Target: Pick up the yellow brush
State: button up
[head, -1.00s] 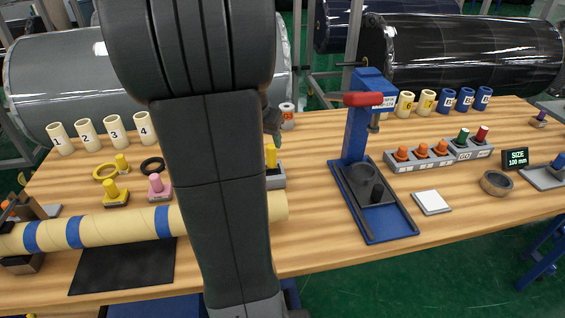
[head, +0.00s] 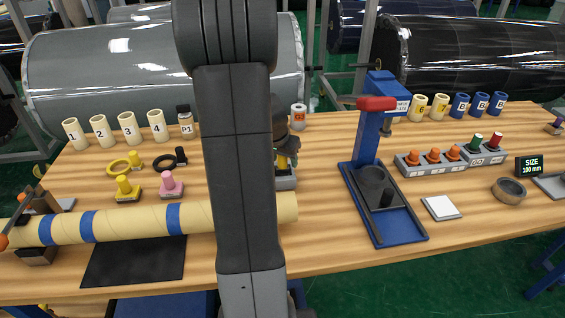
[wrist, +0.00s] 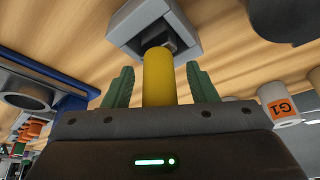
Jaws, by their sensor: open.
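The yellow brush (wrist: 158,78) shows in the wrist view as a thick yellow handle. Its far end meets a dark part at a grey block holder (wrist: 128,22). My gripper (wrist: 160,80) is open, with one green finger on each side of the handle. Narrow gaps show between fingers and handle. In the head view, a bit of the yellow handle (head: 283,161) shows beside my gripper (head: 287,150), above the grey holder (head: 286,181). My arm hides much of that spot, and the bristles are not visible.
A blue press stand (head: 368,150) with a red handle stands to the right. A long cardboard tube (head: 130,223) with blue bands lies in front on the left. Numbered cups (head: 128,127) line the back.

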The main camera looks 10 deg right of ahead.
jog(key=c, duration=1)
notch_tip(320, 180, up, 10)
